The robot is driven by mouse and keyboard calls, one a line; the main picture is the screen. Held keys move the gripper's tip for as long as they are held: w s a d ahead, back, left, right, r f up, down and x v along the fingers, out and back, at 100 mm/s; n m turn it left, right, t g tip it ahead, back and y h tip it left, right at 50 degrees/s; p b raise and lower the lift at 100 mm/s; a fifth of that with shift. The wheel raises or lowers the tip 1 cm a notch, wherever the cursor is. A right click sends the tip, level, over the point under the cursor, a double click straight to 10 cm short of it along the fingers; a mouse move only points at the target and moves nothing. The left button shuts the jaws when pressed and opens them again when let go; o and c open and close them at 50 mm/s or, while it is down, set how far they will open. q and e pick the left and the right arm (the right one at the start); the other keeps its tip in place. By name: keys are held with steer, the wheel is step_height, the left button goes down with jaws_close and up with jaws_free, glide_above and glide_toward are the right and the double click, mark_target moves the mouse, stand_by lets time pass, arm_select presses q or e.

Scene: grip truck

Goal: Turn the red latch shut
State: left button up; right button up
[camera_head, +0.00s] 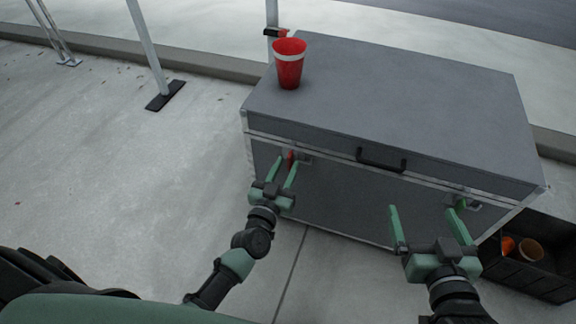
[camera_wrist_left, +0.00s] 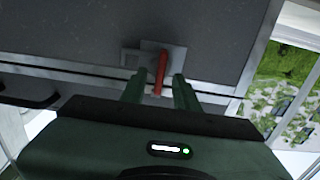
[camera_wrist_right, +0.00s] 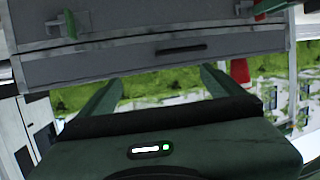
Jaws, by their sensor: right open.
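The red latch (camera_head: 290,158) is on a metal plate at the left of the grey case's front (camera_head: 350,195). In the left wrist view the red latch (camera_wrist_left: 160,73) appears as a narrow bar between my left fingers. My left gripper (camera_head: 283,165) is open, with a finger on each side of the latch and gaps still visible. Whether either finger touches it, I cannot tell. My right gripper (camera_head: 425,212) is open and empty in front of the case's right part, near a green latch (camera_head: 461,203).
A red cup (camera_head: 289,64) with a white band stands on the case lid. A black handle (camera_head: 381,160) sticks out between the latches. A dark crate (camera_head: 530,275) with cups inside stands at the right. Poles stand behind on the left; the pavement at left is clear.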

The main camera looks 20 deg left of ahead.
arm_select(q)
steer(key=shift+w, duration=0.7)
jaws_close()
arm_select(e)
steer(key=shift+w+a+r+t+y, duration=0.1)
steer(key=shift+w+r+t+y, duration=0.1)
steer(key=shift+r, duration=0.2)
steer(key=shift+w+a+r+t+y, duration=0.1)
steer(key=shift+r+t, duration=0.1)
steer(key=shift+r, duration=0.15)
